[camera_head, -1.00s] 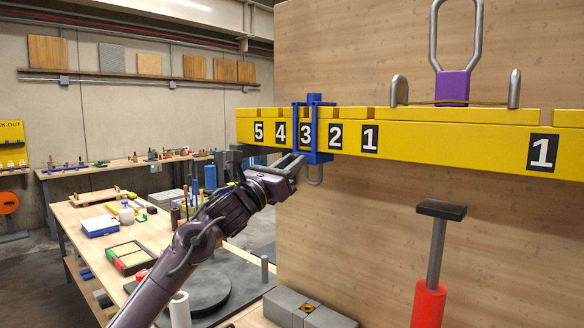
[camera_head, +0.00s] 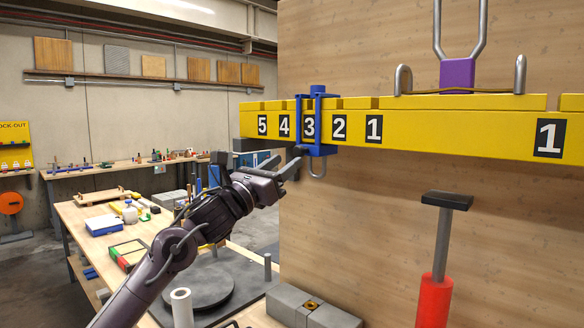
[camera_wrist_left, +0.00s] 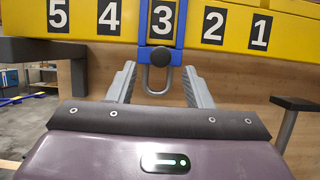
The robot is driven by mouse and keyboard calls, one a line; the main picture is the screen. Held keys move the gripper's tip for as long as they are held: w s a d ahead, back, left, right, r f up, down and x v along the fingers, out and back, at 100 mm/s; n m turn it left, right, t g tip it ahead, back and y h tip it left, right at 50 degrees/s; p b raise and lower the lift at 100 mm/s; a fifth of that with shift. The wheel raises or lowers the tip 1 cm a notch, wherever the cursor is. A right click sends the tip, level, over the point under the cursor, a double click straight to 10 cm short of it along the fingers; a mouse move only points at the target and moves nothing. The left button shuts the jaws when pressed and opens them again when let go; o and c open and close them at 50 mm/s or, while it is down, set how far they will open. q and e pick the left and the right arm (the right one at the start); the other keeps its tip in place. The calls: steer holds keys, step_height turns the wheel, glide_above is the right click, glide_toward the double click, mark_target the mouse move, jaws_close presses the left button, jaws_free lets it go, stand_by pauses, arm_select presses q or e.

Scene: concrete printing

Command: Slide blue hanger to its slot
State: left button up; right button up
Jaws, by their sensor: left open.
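The blue hanger (camera_head: 317,150) wraps around the yellow beam (camera_head: 440,129) at the slot label 3, with a grey hook loop hanging below it. It also shows in the left wrist view (camera_wrist_left: 160,57), framing the 3. My left gripper (camera_head: 290,167) is open, just left of and below the hanger. In the left wrist view my two fingers (camera_wrist_left: 158,88) stand apart, one on each side of the hanging loop, with gaps between. The beam carries labels 5, 4, 3, 2, 1 from left to right, and another 1 farther right. My right gripper is not in view.
A purple block with a metal loop (camera_head: 459,72) sits above the beam. A red-handled tool with a dark flat head (camera_head: 434,290) stands at lower right. Grey blocks (camera_head: 310,306) lie below the beam. A cluttered workbench (camera_head: 75,214) stands at left.

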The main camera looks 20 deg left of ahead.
arm_select(q)
steer(key=b+v, duration=0.1)
steer(key=v, duration=0.2)
steer(key=shift+s+f, duration=0.1)
steer(key=shift+s, duration=0.1)
steer(key=shift+a, duration=0.1)
